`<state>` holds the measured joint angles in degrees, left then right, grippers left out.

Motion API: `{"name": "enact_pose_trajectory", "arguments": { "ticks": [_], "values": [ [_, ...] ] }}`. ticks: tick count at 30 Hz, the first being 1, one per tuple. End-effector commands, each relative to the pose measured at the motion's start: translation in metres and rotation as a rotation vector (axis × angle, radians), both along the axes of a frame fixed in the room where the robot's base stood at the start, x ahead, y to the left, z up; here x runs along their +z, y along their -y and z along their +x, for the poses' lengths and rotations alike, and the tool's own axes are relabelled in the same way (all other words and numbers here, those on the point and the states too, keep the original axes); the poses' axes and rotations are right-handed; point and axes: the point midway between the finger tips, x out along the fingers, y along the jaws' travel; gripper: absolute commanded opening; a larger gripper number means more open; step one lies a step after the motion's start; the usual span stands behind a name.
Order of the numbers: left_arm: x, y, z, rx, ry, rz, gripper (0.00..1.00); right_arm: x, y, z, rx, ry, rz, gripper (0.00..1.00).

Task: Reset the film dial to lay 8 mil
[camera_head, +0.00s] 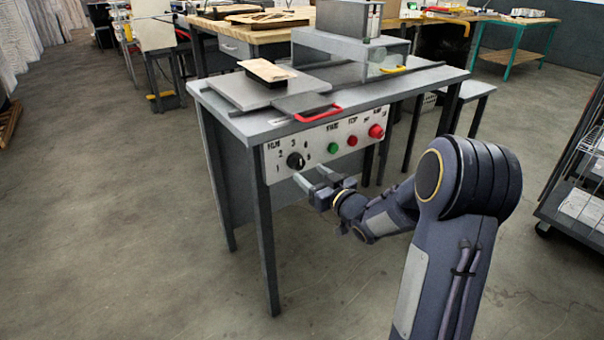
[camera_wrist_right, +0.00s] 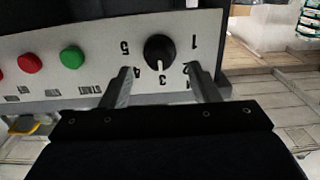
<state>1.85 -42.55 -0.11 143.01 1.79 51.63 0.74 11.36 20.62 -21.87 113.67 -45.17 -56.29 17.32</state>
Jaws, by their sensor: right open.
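The film dial (camera_head: 295,160) is a round black knob on the white front panel of a grey machine table. The right wrist view shows the dial (camera_wrist_right: 159,48) upside down, with numbers 1 to 5 around it; I see no 8. A pale mark on the knob appears to face the 3. My right gripper (camera_head: 311,175) is open in front of the panel, just below and right of the dial. In the wrist view the right gripper's fingers (camera_wrist_right: 159,70) stand apart on either side of the dial, not closed on it. My left gripper is not in view.
The panel (camera_head: 320,150) also carries a green button (camera_head: 333,148), a red button (camera_head: 352,141) and a larger red knob (camera_head: 376,131). A red handle (camera_head: 318,114) juts above the panel. The floor before the table is clear. A wire cart (camera_head: 590,170) stands at right.

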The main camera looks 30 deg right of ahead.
Motion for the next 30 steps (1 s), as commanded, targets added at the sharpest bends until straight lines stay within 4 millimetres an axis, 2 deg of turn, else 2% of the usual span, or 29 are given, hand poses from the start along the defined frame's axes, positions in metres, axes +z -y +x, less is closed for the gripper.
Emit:
{"name": "enact_pose_trajectory", "arguments": {
  "ticks": [3,9,20,30],
  "values": [
    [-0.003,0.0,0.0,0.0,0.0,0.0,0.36,-0.001,-0.002,0.021,0.002,0.0,0.0,0.56],
    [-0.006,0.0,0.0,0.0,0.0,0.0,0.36,0.0,-0.004,0.044,0.0,0.0,-0.001,0.56],
    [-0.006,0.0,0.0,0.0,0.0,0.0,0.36,0.0,-0.004,0.05,-0.002,-0.001,0.001,0.56],
    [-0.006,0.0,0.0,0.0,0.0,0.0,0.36,0.001,-0.004,0.05,-0.002,0.0,0.0,0.11]
  ]
}}
